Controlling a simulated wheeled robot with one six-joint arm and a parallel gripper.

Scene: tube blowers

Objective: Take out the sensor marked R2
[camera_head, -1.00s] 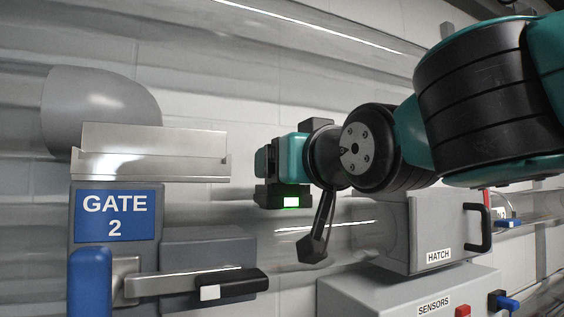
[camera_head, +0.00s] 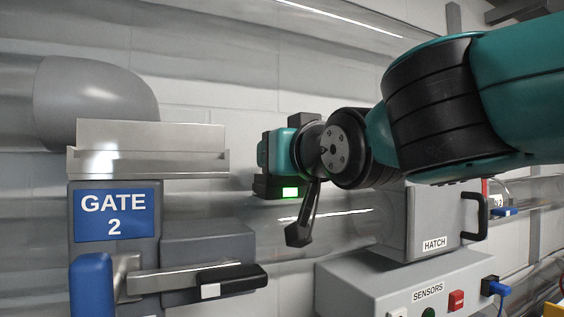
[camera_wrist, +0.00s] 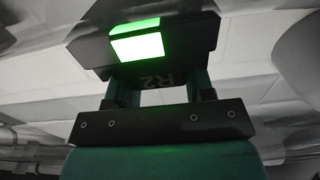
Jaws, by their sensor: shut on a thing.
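The sensor marked R2 (camera_wrist: 205,38) is a dark block with a bright green lit face in the wrist view. Its R2 marking appears upside down. My gripper (camera_wrist: 160,84) is shut on it, with one finger at each side. In the head view the same sensor (camera_head: 267,189) shows as a dark block with a green light under my teal gripper (camera_head: 272,168). It is in front of the grey tubes, right of the Gate 2 post. I cannot tell whether it touches a tube.
At left is the Gate 2 sign (camera_head: 115,215) with a metal tray (camera_head: 150,162) above and a black-ended lever (camera_head: 232,281) below. At right stand a grey hatch box (camera_head: 432,222) with a black handle and a sensors box (camera_head: 400,285) with coloured buttons. A pale wall lies behind.

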